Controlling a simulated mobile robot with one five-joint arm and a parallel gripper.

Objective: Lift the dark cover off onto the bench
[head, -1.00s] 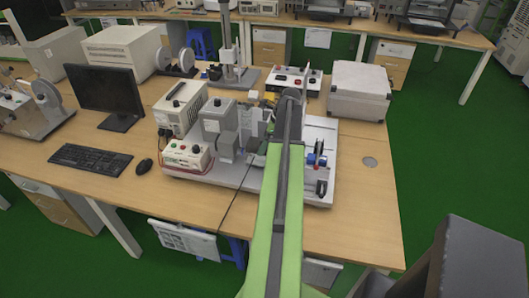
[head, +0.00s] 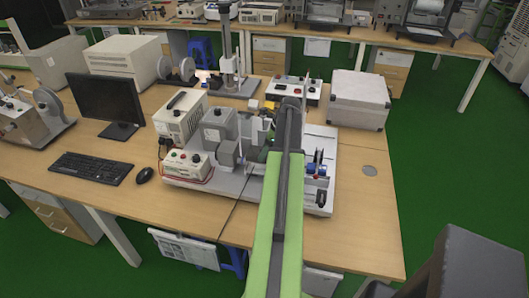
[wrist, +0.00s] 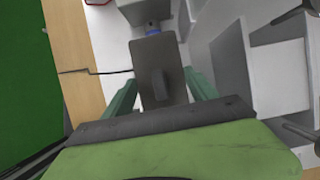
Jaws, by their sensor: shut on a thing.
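The dark cover (wrist: 155,62) is a dark grey, boxy piece with a small raised tab on its face, seen in the wrist view. My gripper (wrist: 160,88) has its two green fingers on either side of the cover and is shut on it. A blue and metal fitting (wrist: 152,29) shows just beyond the cover's far edge. In the head view my arm reaches over the test rig on the bench (head: 375,225). The arm and the rig's parts hide most of the gripper and the cover there.
The rig's white base plate (head: 318,200) carries grey housings (head: 218,130) and a blue-hubbed part (head: 316,166). A white instrument (head: 186,165) with red leads sits at its left. A grey case (head: 358,98) stands behind right. Bare bench lies in front and to the right.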

